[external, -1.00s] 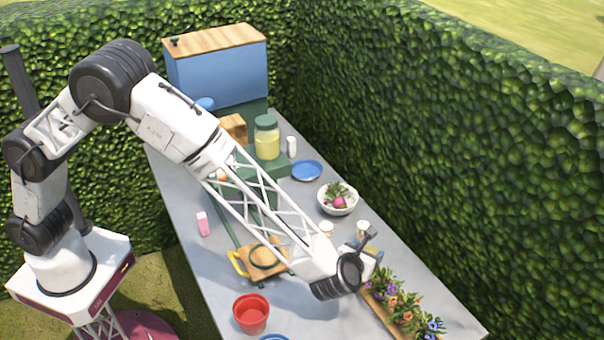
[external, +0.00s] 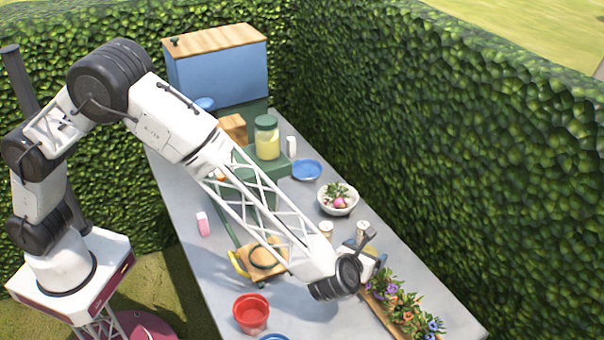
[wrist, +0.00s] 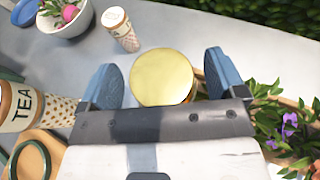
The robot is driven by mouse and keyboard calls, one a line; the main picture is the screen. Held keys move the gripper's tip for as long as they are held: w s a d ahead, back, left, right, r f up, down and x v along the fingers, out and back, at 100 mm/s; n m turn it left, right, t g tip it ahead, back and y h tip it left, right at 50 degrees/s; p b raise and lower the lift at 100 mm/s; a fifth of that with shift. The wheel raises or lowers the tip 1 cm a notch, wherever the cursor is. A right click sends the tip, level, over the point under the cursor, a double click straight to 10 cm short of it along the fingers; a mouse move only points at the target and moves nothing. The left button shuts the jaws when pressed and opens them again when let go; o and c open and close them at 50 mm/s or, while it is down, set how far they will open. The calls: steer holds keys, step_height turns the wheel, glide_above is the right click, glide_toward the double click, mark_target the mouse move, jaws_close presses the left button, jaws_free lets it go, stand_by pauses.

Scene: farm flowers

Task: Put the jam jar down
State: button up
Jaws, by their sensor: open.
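The jam jar shows in the wrist view as a round gold lid (wrist: 162,77), seen from above. Its body is mostly hidden under the lid, and I cannot make the jar out in the external view. My gripper (wrist: 165,85) is open, with one blue finger on each side of the lid and a narrow gap at least on the right. In the external view my gripper (external: 366,250) is low over the right side of the table, beside the flower planter. The jar appears upright; its contact with the table is hidden.
A TEA canister (wrist: 22,105) and a smaller patterned canister (wrist: 121,30) stand left of the jar. A flower planter (external: 403,306) is close on the right. A white bowl (external: 338,200), a red pot (external: 251,313) and a wooden board (external: 264,258) are also on the table.

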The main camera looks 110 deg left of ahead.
steer(key=v, duration=1.1)
steer(key=shift+s+d+r, duration=0.1)
steer(key=shift+d, duration=0.05)
stand_by(0.5)
steer(key=s+r+n+g+h, duration=0.15)
steer(key=s+r+n, duration=0.35)
steer(key=s, duration=0.5)
steer(key=s+d+r+n+g+h, duration=0.1)
steer(key=s+r+n+h, duration=0.15)
steer(key=s+r, duration=0.55)
steer(key=s+r+n+g+h, duration=0.15)
steer(key=s+r+n, duration=0.25)
steer(key=s, duration=0.8)
steer(key=s+d+n+h, duration=0.2)
steer(key=s+d+n, duration=0.1)
steer(key=s, duration=0.7)
steer(key=s+d+r+n+t+h, duration=0.1)
steer(key=s+d+n+h, duration=0.2)
steer(key=s, duration=0.7)
steer(key=s+d+n+t+h, duration=0.1)
steer(key=s+d+n+h, duration=0.1)
steer(key=s, duration=0.8)
steer(key=shift+d+r+n+h, duration=0.35)
steer(key=shift+d+n, duration=0.15)
steer(key=shift+n, duration=0.45)
